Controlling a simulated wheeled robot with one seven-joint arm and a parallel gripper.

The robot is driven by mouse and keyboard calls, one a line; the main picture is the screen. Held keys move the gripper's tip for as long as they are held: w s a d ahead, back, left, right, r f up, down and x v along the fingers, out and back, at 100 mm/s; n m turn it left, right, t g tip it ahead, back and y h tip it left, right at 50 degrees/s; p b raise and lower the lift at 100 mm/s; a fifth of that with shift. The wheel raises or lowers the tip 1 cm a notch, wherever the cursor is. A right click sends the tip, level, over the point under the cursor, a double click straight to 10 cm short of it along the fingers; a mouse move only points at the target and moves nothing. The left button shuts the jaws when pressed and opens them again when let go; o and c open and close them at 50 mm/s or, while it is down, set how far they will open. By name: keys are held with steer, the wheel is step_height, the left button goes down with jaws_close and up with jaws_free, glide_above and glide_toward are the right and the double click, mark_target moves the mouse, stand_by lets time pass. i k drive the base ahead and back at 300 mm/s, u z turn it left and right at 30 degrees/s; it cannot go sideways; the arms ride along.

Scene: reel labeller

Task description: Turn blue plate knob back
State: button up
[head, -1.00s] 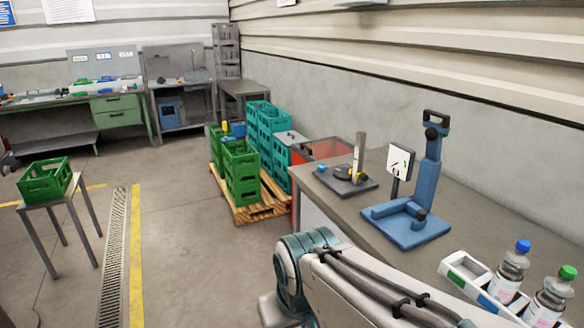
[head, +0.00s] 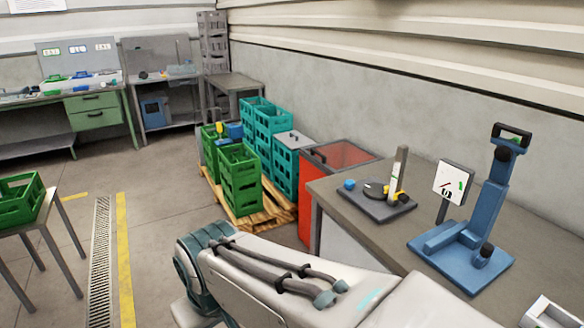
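A dark base plate (head: 376,206) lies on the grey bench at the right. It carries a small blue knob (head: 349,184) at its left corner, an upright pale post (head: 398,172), a dark disc and yellow parts. Beside it stands a blue stand (head: 485,205) with a flat blue plate (head: 448,260), a dark knob (head: 485,252) low on the plate's right side and a black handle on top. Which way either knob is turned is too small to tell. My arm crosses the lower middle in front of the bench; my gripper is out of view.
A white card with a gauge-like mark (head: 452,182) stands between plate and stand. A white tray (head: 548,312) shows at the bench's near corner. A red bin (head: 335,160) and crates on a pallet (head: 245,210) stand beyond the bench.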

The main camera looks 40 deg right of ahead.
mark_target(349, 184)
steer(key=z, duration=0.4)
steer(key=i, duration=0.9)
steer(key=z, duration=1.4)
steer(key=i, duration=0.45)
steer(key=z, duration=0.4)
